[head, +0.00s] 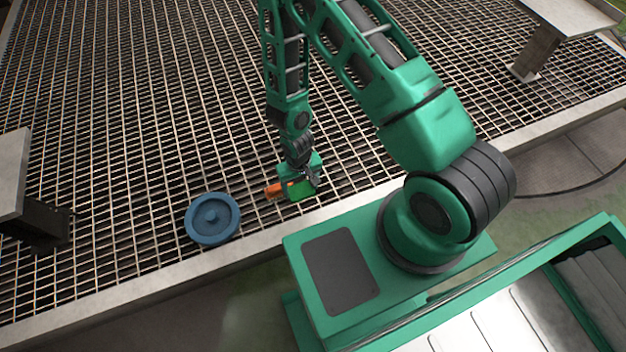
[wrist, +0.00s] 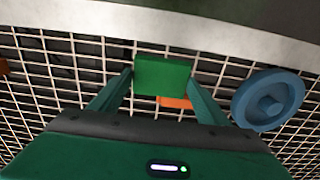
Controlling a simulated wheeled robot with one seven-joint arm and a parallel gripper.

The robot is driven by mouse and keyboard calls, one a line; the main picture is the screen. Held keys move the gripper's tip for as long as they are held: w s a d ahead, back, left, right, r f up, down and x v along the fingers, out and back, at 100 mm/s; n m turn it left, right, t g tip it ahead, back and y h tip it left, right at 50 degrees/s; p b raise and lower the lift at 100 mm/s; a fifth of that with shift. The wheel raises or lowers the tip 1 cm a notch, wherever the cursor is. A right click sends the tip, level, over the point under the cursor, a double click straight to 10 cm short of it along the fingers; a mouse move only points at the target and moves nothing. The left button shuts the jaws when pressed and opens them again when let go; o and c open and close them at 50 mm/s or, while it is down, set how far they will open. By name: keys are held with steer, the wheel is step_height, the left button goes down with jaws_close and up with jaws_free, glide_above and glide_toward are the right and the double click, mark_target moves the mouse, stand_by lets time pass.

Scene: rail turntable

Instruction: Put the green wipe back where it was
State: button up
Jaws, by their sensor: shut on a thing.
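The green wipe (head: 299,191) is a small bright green block close to the grating's near edge. My gripper (head: 308,180) is shut on it. In the wrist view the green wipe (wrist: 162,76) sits between the two fingertips of my gripper (wrist: 161,84). An orange thing (head: 273,190) shows just left of the wipe in the head view. In the wrist view part of the orange thing (wrist: 176,102) shows below the wipe, partly hidden by it. I cannot tell whether the wipe touches the orange thing or the grating.
A blue round disc with a raised centre (head: 213,219) lies on the metal grating (head: 130,130), left of my gripper. A pale edge beam (head: 160,273) borders the grating. Grey raised structures stand at the far left (head: 12,175) and upper right (head: 565,14). The grating's middle is clear.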

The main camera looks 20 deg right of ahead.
steer(key=w+d+f, duration=0.4)
steer(key=w+d, duration=0.1)
steer(key=w+d+f, duration=0.2)
steer(key=shift+w+d+f, duration=0.1)
steer(key=shift+w+d, duration=0.05)
steer(key=shift+d, duration=0.2)
steer(key=shift+f, duration=2)
steer(key=shift+f, duration=0.1)
steer(key=o, duration=0.9)
steer(key=shift+c, duration=0.2)
steer(key=shift+o, duration=0.3)
